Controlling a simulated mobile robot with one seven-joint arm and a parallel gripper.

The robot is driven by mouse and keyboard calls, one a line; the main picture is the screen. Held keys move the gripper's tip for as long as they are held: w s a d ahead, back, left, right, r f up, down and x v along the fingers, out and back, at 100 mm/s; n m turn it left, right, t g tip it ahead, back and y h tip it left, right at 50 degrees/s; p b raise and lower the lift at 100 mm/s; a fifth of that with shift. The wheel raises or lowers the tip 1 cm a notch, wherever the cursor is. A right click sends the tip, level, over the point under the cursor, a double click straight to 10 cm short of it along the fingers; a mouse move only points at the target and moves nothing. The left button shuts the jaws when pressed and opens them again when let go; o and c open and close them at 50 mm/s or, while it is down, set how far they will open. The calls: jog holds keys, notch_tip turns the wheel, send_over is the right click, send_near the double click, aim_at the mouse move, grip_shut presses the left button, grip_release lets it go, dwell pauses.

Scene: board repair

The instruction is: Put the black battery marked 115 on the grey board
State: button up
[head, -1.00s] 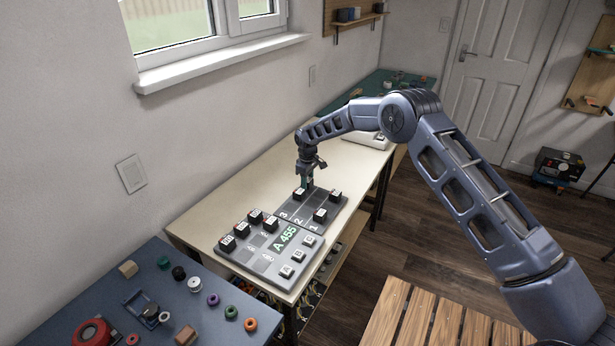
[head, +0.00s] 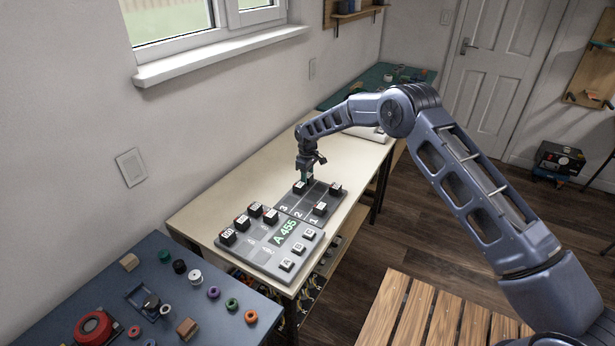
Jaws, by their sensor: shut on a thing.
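The grey board (head: 262,256) lies on the pale bench, with a green display reading "A 455" and white keys lettered A, B and C. Several black batteries with white labels (head: 242,222) stand along its far left side. A darker rack (head: 304,207) numbered 3, 2, 1 adjoins its far edge. On the rack stand black batteries at the far left (head: 299,187), right (head: 335,190) and front (head: 319,208). My gripper (head: 306,181) points down at the rack's far left, shut at the battery there. Its fingertips are partly hidden. I cannot read 115 on any battery.
A blue table (head: 210,330) at the lower left holds coloured rings, spools and small blocks. The pale bench (head: 345,165) is clear beyond the rack. A slatted wooden top (head: 430,315) is at the lower right.

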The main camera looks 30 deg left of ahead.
aim_at(308, 175)
jog(key=shift+f, duration=0.2)
jog(key=o, duration=1.1)
notch_tip(308, 175, up, 11)
jog(key=shift+f, duration=0.15)
jog(key=shift+w, duration=0.1)
